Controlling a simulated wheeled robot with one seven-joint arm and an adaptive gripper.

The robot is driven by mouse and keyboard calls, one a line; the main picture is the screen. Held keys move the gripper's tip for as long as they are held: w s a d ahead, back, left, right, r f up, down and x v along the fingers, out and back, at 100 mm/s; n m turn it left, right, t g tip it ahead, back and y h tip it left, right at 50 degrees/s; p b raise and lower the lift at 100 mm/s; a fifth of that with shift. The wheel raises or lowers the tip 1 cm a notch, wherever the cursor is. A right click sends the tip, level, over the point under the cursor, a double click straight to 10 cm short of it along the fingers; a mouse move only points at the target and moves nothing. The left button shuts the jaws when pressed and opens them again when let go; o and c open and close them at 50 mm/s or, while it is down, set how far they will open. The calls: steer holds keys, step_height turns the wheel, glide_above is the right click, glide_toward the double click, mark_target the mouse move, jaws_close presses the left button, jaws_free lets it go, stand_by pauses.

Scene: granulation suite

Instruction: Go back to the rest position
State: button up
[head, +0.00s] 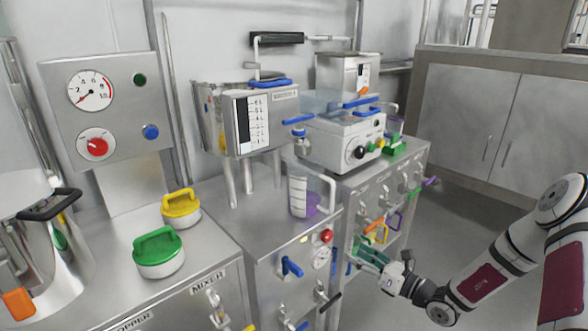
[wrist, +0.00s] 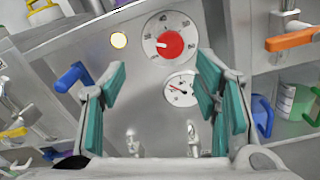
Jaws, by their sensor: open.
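My gripper (head: 368,259) is low at the right of the middle cabinet in the head view, with my arm reaching in from the right edge. In the wrist view my gripper (wrist: 160,82) shows its two teal-padded fingers spread wide apart, with nothing held between them. Beyond the fingers is a grey metal panel with a red knob (wrist: 170,45), a white gauge (wrist: 180,88) and a lit yellow button (wrist: 119,41). I cannot tell the exact gap between fingertips and panel.
The middle cabinet front carries blue-handled valves (head: 291,267). The right cabinet beside my gripper has hanging coloured handles (head: 376,226) and a protruding purple handle (head: 430,182). A measuring jug (head: 299,194) stands on the middle cabinet. Open floor lies right of the cabinets.

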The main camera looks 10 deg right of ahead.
steer(key=s+a+r+n+g+y, duration=0.1)
steer(key=s+a+r+n+g, duration=1.35)
steer(key=s+r+n, duration=0.45)
steer(key=s+r+n+g+h, duration=0.1)
steer(key=s+r+n+h, duration=0.2)
steer(key=s, duration=0.3)
steer(key=s+r+n+g+h, duration=0.1)
steer(key=s+r+n+h, duration=0.1)
steer(key=s+n+h, duration=0.3)
steer(key=s+d+r+n+t+h, duration=0.1)
steer(key=s+d+n+t+h, duration=0.1)
steer(key=s+d, duration=0.4)
steer(key=s+d+r+n+t+h, duration=0.1)
steer(key=s+d+n+h, duration=0.15)
steer(key=s, duration=0.45)
step_height(320, 180, up, 22)
steer(key=t+p, duration=0.3)
steer(key=p, duration=1.6)
steer(key=shift+s+d+f+t+p, duration=0.15)
steer(key=shift+s+f+t+p, duration=0.1)
steer(key=shift+t+p, duration=0.15)
steer(key=shift+n, duration=0.25)
